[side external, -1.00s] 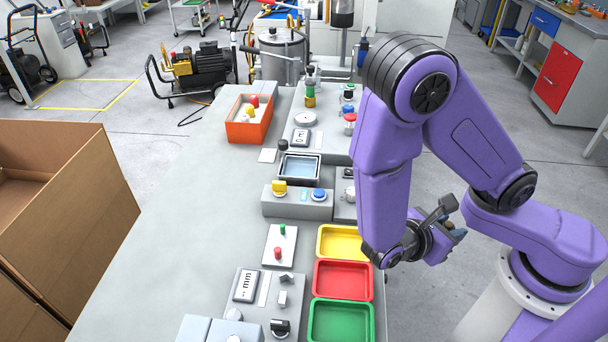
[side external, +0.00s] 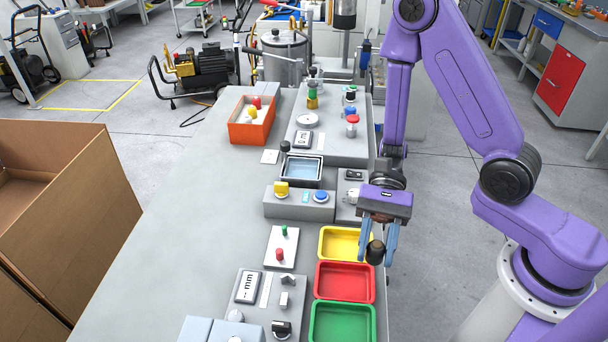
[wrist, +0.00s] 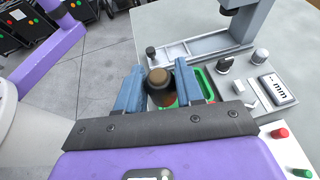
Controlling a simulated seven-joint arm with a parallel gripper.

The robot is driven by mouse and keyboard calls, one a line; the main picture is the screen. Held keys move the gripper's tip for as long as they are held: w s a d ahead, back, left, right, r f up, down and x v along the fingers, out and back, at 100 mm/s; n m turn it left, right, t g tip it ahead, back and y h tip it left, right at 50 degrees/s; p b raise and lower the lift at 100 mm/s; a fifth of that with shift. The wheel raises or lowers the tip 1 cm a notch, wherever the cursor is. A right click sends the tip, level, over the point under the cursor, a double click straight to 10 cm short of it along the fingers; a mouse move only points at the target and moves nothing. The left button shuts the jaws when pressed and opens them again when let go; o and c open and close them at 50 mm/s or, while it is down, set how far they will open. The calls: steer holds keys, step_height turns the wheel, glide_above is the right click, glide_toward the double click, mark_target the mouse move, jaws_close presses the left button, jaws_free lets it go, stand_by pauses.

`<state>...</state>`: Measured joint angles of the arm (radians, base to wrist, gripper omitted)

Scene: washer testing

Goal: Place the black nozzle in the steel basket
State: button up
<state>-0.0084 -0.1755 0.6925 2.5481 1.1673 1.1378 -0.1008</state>
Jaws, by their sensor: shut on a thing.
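The black nozzle (side external: 375,252) is a dark rounded piece with a brownish end. My gripper (side external: 376,260) points downward and is shut on it, above the right edge of the bench by the yellow and red trays. In the wrist view the nozzle (wrist: 159,84) sits between the two blue fingers of my gripper (wrist: 158,70). A square, metal-rimmed container with a pale blue inside (side external: 302,169) stands farther back on the bench, left of my gripper. I cannot tell for sure whether it is the steel basket. No other basket is clear.
A yellow tray (side external: 330,241), a red tray (side external: 345,282) and a green tray (side external: 342,323) line the bench's right edge. A control box with yellow and blue buttons (side external: 298,205) stands in front of the square container. An orange bin (side external: 251,120) is farther back. The bench's left side is clear.

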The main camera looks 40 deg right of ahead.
mark_target(286, 171)
steer(key=w+d+r+m+t, duration=0.1)
steer(key=w+d+m+t, duration=0.65)
steer(key=w, duration=0.35)
steer(key=w+d+r+m+t, duration=0.1)
steer(key=w+d+m+t, duration=0.55)
steer(key=w+t, duration=0.35)
steer(key=w+a+f+g, duration=0.1)
steer(key=w+f, duration=0.2)
steer(key=w, duration=0.6)
steer(key=shift+a+f+m, duration=0.3)
steer(key=shift+a, duration=0.05)
steer(key=shift+g, duration=0.25)
steer(key=w+f, duration=0.4)
steer(key=f, duration=0.1)
steer(key=shift+w+a, duration=0.3)
steer(key=shift+w, duration=0.1)
steer(key=shift+w+f, duration=0.5)
steer(key=shift+f, duration=1.6)
steer(key=shift+f, duration=0.25)
